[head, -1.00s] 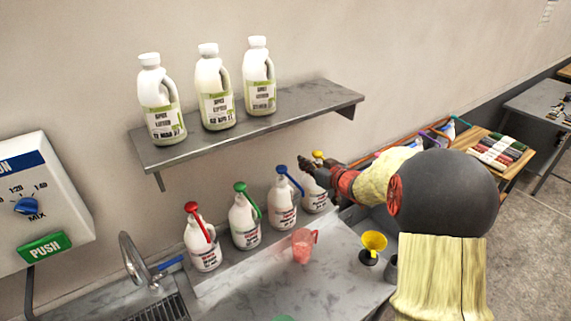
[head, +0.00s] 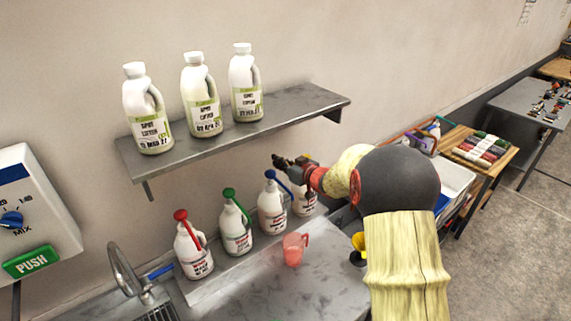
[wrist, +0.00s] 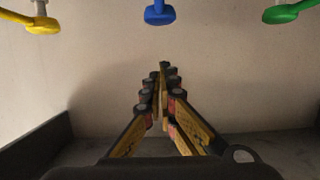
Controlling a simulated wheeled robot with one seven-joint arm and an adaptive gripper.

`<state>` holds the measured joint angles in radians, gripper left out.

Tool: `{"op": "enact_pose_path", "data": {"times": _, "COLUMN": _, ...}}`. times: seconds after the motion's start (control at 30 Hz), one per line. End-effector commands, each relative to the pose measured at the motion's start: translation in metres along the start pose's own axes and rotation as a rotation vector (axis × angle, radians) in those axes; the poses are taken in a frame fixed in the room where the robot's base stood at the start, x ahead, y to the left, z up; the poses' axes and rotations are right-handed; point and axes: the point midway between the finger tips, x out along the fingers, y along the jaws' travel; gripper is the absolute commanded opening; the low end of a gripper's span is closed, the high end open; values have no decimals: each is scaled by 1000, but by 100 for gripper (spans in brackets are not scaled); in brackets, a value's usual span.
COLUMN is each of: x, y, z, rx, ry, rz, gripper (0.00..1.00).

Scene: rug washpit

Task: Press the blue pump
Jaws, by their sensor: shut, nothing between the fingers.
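The blue pump (head: 277,181) tops a white bottle (head: 272,211) in the row on the counter, between the green pump (head: 231,197) and the bottle at the right end. My gripper (head: 279,162) is just above the blue pump in the head view, its fingers shut and empty, pointing left. In the wrist view the blue pump head (wrist: 159,13) is at the top centre, and my closed fingertips (wrist: 164,68) lie below it in the picture, apart from it. The yellow pump (wrist: 42,24) is at left and the green pump (wrist: 281,13) at right there.
A bottle with a red pump (head: 182,215) stands at the row's left end. A pink jug (head: 294,248) stands on the counter in front. A metal shelf (head: 290,107) with three large bottles (head: 202,95) hangs above. A tap (head: 125,270) is at lower left.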

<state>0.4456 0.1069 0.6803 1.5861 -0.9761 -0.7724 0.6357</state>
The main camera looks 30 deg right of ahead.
Motion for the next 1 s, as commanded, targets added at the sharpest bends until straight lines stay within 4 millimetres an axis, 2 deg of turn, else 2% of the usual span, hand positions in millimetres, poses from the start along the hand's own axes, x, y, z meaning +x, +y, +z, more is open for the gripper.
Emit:
{"op": "enact_pose_path", "data": {"times": 0.17, "x": 35, "y": -1, "z": 0, "rx": -1, "ry": 0, "rz": -2, "gripper": 0}}
{"op": "enact_pose_path", "data": {"times": 0.3, "x": 38, "y": 0, "z": 22, "rx": 2, "ry": -3, "rz": 0, "gripper": 0}}
{"op": "enact_pose_path", "data": {"times": 0.5, "x": 41, "y": 0, "z": 36, "rx": 0, "ry": 1, "rz": 0, "gripper": 0}}
{"op": "enact_pose_path", "data": {"times": 1.0, "x": 43, "y": 0, "z": 44, "rx": 0, "ry": 0, "rz": 0, "gripper": 0}}
